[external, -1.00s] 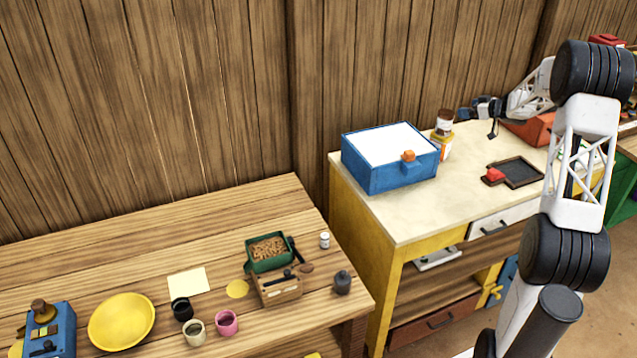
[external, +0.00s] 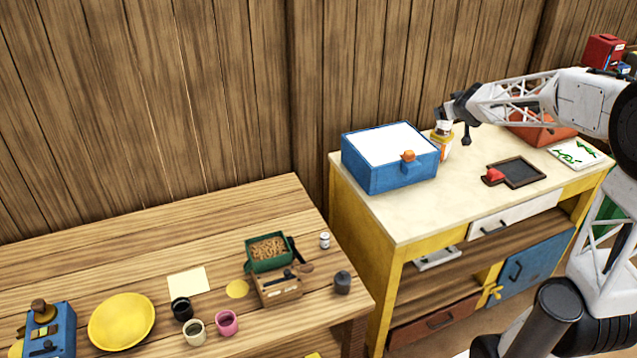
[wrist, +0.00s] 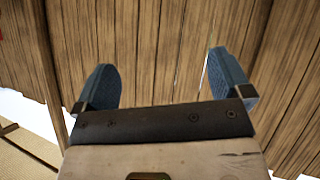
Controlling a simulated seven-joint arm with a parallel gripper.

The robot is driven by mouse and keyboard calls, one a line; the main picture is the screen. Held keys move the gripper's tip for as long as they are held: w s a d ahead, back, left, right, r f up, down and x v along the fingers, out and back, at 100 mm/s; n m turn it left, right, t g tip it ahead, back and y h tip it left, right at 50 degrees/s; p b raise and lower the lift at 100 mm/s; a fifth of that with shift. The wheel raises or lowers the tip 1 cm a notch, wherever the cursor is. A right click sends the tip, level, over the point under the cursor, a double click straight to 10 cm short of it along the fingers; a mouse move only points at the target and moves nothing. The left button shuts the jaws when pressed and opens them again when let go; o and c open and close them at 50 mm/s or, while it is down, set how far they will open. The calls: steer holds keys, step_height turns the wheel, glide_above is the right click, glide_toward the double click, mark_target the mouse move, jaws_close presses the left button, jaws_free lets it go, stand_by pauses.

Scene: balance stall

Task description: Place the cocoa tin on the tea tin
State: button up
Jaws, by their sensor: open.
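My gripper (external: 449,113) is at the back of the cream-topped cabinet, at or just in front of the top of a small stack of containers. In the wrist view my gripper (wrist: 162,85) has its fingers wide apart, with only wall planks visible between them. My gripper covers the upper one's top. I cannot read labels, so which is the cocoa tin or the tea tin is unclear. Whether my fingers touch the upper container cannot be told.
A blue box with a white top (external: 390,160) stands just left of the stack. A black slate with a red block (external: 515,172) lies to the right, and an orange-red box (external: 540,130) stands behind. The cabinet's front top is clear. The lower wooden table (external: 120,235) holds several small items.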

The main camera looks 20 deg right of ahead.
steer(key=s+a+f+g+y, duration=0.1)
steer(key=s+a+f+g, duration=0.1)
steer(key=s+a, duration=0.5)
steer(key=s+a+f+g+y, duration=0.1)
steer(key=s+a+f+g, duration=0.2)
steer(key=s+a, duration=0.5)
steer(key=s+a+f+g+y, duration=0.2)
steer(key=s+a, duration=0.5)
steer(key=s, duration=1.1)
step_height(320, 180, down, 2)
steer(key=shift+s+a+f+n+g, duration=0.1)
steer(key=shift+s+a+n+g, duration=0.25)
steer(key=shift+g, duration=0.35)
